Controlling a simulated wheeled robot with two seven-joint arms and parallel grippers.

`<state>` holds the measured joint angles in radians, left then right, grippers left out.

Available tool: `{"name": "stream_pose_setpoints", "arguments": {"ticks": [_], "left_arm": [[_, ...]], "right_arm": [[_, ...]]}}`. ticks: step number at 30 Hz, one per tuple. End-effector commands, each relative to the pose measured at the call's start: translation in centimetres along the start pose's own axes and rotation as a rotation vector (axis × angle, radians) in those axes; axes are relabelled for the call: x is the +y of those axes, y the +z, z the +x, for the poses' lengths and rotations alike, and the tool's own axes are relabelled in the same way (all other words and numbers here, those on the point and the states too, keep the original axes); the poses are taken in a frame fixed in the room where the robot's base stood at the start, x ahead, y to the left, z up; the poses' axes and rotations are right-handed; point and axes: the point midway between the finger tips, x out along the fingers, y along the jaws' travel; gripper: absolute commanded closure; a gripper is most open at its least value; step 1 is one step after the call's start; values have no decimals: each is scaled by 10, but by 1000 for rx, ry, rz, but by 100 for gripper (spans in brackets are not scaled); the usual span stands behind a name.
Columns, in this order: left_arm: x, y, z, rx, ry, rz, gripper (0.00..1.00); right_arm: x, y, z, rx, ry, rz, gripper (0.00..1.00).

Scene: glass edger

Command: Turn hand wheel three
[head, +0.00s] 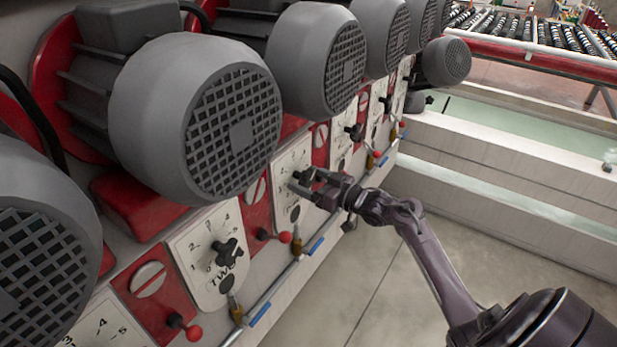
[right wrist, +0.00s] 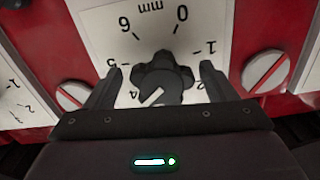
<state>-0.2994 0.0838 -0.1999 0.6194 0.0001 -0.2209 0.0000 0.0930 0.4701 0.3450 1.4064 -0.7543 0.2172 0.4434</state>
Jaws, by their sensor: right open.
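A black lobed hand wheel (right wrist: 163,78) with a pale pointer line sits on a white dial plate (right wrist: 105,25) marked in mm; the digits 0, 1, 5 and 6 show. In the head view this plate (head: 288,166) is the one beyond the plate with the lettering that starts "TW"; its own name is not readable. My right gripper (right wrist: 162,82) is open, with one finger on each side of the wheel and small gaps to it. In the head view the right gripper (head: 303,183) covers most of this wheel. My left gripper is not in view.
Large grey motors (head: 205,115) overhang the row of dials. A nearer hand wheel (head: 227,252), red-knobbed levers (head: 285,237) and blue-handled valves (head: 316,245) line the panel. Slotted discs (right wrist: 265,72) flank the dial. The floor (head: 370,285) beside the machine is clear.

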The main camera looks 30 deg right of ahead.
Motion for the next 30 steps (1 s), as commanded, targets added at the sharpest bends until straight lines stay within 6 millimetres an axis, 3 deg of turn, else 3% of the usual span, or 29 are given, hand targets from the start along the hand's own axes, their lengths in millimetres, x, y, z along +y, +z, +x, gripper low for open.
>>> {"name": "stream_pose_setpoints", "arguments": {"ticks": [3,7,17,30], "left_arm": [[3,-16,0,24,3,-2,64],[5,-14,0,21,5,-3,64],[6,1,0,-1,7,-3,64],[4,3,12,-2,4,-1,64]], "right_arm": [[0,0,1,0,0,0,22],[0,0,1,0,0,0,23],[0,0,0,0,1,0,66],[0,3,1,-1,-1,-103,67]]}}
